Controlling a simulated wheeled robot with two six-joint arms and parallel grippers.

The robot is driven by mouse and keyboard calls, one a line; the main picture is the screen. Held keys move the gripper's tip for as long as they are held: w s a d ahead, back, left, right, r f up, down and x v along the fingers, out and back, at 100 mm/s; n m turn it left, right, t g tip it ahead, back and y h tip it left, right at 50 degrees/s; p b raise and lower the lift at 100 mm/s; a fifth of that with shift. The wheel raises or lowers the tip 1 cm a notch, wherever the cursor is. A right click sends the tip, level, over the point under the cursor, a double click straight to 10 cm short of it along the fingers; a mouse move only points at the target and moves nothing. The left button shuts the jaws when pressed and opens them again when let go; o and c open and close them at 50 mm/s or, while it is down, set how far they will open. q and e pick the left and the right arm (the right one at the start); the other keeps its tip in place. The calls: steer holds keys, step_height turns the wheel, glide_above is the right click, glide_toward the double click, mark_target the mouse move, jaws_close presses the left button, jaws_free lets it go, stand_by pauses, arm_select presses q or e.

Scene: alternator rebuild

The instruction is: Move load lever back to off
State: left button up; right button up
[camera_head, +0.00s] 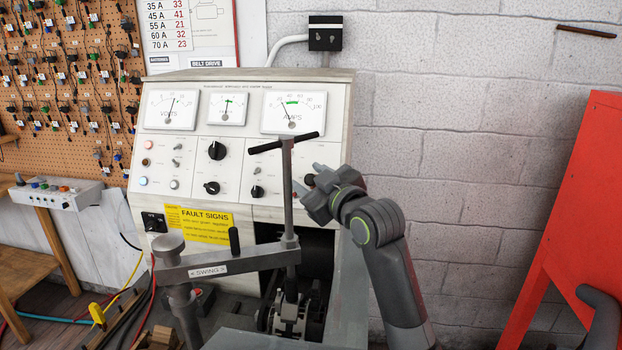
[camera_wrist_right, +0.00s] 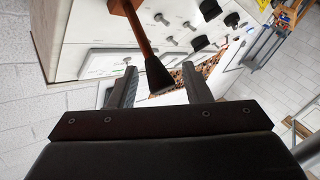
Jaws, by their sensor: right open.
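The load lever (camera_wrist_right: 134,25) shows in the right wrist view as a brown bar with a flared black grip, coming from the light test bench. Its black grip (camera_wrist_right: 156,74) lies between the two fingers of my right gripper (camera_wrist_right: 158,88), with a gap on each side. In the head view my right gripper (camera_head: 306,179) is at the right edge of the bench's front panel, its fingers pointing left and apart. A small dark end (camera_head: 310,180), likely the lever's grip, shows between them; the rest of the lever is hidden there. My left gripper is not in view.
The test bench panel (camera_head: 225,165) has dials, knobs and switches. A grey swing arm (camera_head: 255,259) with an upright T-handle (camera_head: 285,143) stands just left of my right gripper. A red panel (camera_head: 570,215) stands at the right. The space before the block wall (camera_head: 455,150) is clear.

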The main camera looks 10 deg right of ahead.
jaws_close()
steer(key=r+p, duration=0.1)
steer(key=p, duration=0.1)
steer(key=w+r+m+g+p, duration=0.1)
steer(key=p, duration=0.2)
steer(key=shift+d, duration=0.15)
steer(key=shift+w+d+r+p, duration=0.1)
steer(key=shift+w+r+p, duration=0.1)
steer(key=shift+r+p, duration=0.2)
steer(key=shift+w+d+r+p, duration=0.25)
steer(key=shift+w+r, duration=0.1)
steer(key=shift+w, duration=0.1)
steer(key=shift+w+d+r+p, duration=0.15)
steer(key=shift+w+r+p, duration=0.15)
steer(key=shift+w, duration=0.15)
